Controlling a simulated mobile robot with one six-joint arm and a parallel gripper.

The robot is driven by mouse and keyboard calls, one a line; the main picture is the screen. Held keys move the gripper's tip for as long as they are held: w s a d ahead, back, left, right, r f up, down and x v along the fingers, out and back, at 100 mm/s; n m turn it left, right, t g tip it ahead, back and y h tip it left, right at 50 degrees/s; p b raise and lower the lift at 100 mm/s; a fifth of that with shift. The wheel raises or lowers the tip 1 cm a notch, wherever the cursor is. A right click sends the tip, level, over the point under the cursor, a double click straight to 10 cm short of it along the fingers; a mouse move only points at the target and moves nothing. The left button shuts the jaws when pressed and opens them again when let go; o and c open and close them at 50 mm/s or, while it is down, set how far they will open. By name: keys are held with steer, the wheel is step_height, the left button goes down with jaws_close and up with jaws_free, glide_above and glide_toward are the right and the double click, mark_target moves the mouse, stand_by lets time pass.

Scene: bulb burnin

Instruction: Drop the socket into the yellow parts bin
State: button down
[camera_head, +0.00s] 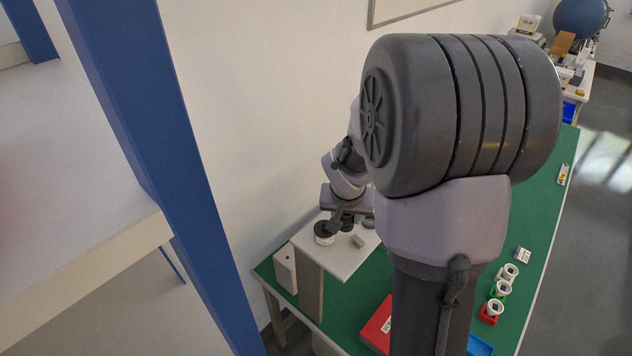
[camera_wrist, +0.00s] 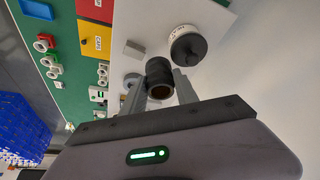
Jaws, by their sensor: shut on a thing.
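A dark, round, hollow socket (camera_wrist: 160,78) with a brownish inside sits between the fingers of my gripper (camera_wrist: 160,88) in the wrist view. My gripper is shut on it. In the head view my gripper (camera_head: 347,218) is over the white raised board, and the socket cannot be made out there. The yellow parts bin (camera_wrist: 96,42) shows in the wrist view on the green table, up and to the left of the socket and apart from it. Its front bears a white label. The yellow bin is not visible in the head view, where my arm covers much of the table.
The white raised board (camera_head: 335,262) carries a black-topped dial (camera_wrist: 188,46) and a small grey block (camera_wrist: 134,48). A red bin (camera_head: 377,326) adjoins the yellow one. Several white ring-shaped parts (camera_head: 502,288) stand along the green table's right edge. A blue post (camera_head: 170,150) rises at left.

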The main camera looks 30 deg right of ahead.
mark_target(347, 219)
steer(key=shift+w+d+f, duration=0.1)
steer(key=shift+w+d, duration=0.65)
step_height(347, 219, down, 3)
steer(key=shift+w+d+f, duration=0.1)
steer(key=shift+w, duration=0.05)
steer(key=shift+f, duration=0.15)
steer(key=shift+f+b, duration=0.2)
steer(key=shift+b, duration=0.2)
steer(key=c, duration=1.2)
jaws_free()
steer(key=shift+c, duration=0.2)
